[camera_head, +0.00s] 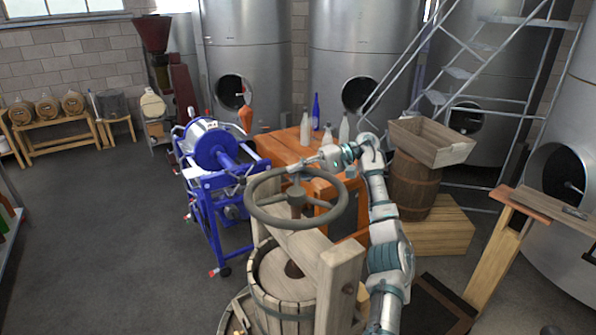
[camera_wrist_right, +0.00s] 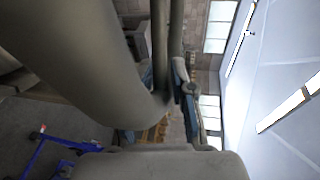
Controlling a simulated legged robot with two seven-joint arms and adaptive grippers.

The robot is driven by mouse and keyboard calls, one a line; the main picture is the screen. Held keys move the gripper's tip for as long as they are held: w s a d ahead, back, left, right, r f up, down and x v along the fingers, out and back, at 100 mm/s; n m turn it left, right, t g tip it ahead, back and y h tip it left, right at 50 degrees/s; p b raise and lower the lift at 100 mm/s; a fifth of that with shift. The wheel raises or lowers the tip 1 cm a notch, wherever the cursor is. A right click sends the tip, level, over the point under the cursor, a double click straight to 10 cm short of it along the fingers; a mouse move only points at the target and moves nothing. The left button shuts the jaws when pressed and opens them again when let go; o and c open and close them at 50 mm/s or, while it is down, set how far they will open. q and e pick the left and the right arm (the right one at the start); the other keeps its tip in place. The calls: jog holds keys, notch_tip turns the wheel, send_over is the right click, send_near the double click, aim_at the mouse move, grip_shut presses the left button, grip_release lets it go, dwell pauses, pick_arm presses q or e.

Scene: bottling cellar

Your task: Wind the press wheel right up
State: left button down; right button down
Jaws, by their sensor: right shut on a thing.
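The press wheel (camera_head: 297,225) is a dark grey-brown handwheel with spokes, lying roughly level on top of the wooden press. My right gripper (camera_head: 293,167) reaches in from the right and is shut on the far side of its rim. In the right wrist view the rim (camera_wrist_right: 85,45) fills the upper left, very close, and hides part of the gripper's fingers. The press screw and hub sit under the wheel's middle. My left gripper is not in view.
The press's wooden beam (camera_head: 320,252) and slatted basket (camera_head: 285,310) stand below the wheel. A blue machine (camera_head: 212,180) is to the left. An orange table (camera_head: 275,150) with bottles stands behind. A barrel (camera_head: 414,185) bearing a wooden crate (camera_head: 440,150) stands right of my arm.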

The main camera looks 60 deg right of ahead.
jog(key=shift+d+r, duration=0.15)
jog(key=shift+r, duration=0.2)
jog(key=c, duration=1.1)
grip_release()
jog(key=shift+c, duration=0.2)
jog(key=shift+o, duration=1.1)
jog(key=shift+w+d+f, duration=0.3)
jog(key=shift+d+f, duration=0.2)
jog(key=shift+d, duration=0.1)
jog(key=shift+a, duration=0.15)
